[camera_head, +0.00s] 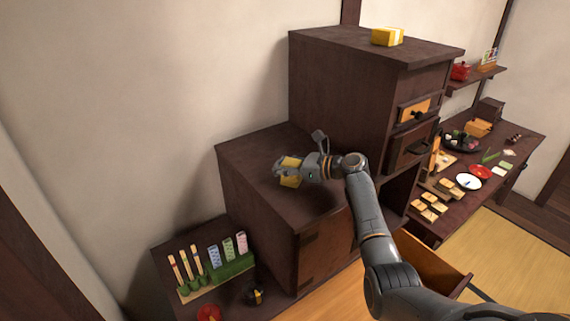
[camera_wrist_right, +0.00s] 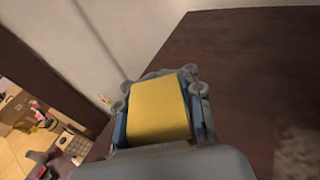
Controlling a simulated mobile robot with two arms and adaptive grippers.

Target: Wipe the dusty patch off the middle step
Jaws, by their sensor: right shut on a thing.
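A dark wooden step chest shows in the head view. Its middle step (camera_head: 248,150) lies between a higher top and a low step at the left. My right gripper (camera_head: 285,174) is over the middle step, shut on a yellow block-shaped sponge (camera_head: 291,181). The sponge (camera_wrist_right: 158,110) fills the space between the fingers in the right wrist view. A greyish, mottled dusty patch (camera_wrist_right: 301,150) shows on the wood at the lower right of that view, apart from the sponge. I cannot tell whether the sponge touches the step. My left gripper is out of view.
A yellow box (camera_head: 387,37) stands on the chest's top step (camera_head: 340,42). Several upright sticks and coloured tiles stand in a green holder (camera_head: 232,266) on the low step, near a dark round pot (camera_head: 254,295). A drawer (camera_head: 430,262) stands open beside my arm. A food-laden table (camera_head: 520,135) is at right.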

